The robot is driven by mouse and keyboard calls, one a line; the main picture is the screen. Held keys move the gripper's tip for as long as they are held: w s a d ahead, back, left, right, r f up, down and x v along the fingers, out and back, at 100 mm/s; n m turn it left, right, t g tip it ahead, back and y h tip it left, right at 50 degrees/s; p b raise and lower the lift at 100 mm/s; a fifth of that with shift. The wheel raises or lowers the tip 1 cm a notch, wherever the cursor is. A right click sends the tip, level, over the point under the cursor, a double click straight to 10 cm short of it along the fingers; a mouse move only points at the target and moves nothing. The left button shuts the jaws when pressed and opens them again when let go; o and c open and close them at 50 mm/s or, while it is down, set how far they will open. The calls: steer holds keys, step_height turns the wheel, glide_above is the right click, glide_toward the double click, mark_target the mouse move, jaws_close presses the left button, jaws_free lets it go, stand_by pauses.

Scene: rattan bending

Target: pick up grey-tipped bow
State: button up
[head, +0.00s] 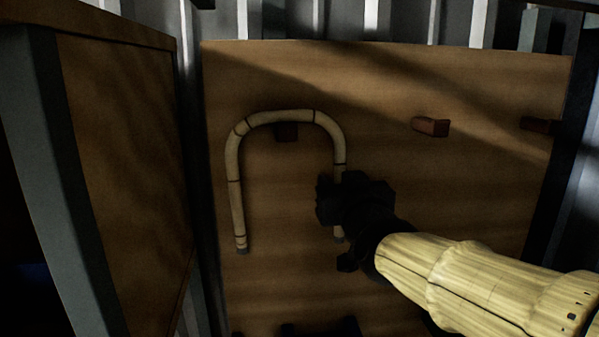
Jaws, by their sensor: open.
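The bow (234,160) is a pale, U-shaped rattan piece with dark bands, hanging upside down on a wooden board (420,85). Its curve rests over a dark peg (287,131). Its left leg ends in a grey tip (242,251). The right leg's lower part is mostly hidden behind my gripper, with a bit of its end showing below. My black gripper (326,200) is open at the bow's right leg. I cannot tell whether the leg lies between the fingers or behind them.
Two empty pegs stick out of the board at right, one nearer the middle (430,127) and one by the right edge (538,125). A wooden panel with a grey metal post (50,170) stands at left. Dark objects (320,328) sit at the bottom edge.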

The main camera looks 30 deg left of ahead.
steer(key=shift+w, duration=0.15)
steer(key=shift+c, duration=0.2)
steer(key=shift+a, duration=0.1)
jaws_close()
steer(key=shift+s, duration=0.2)
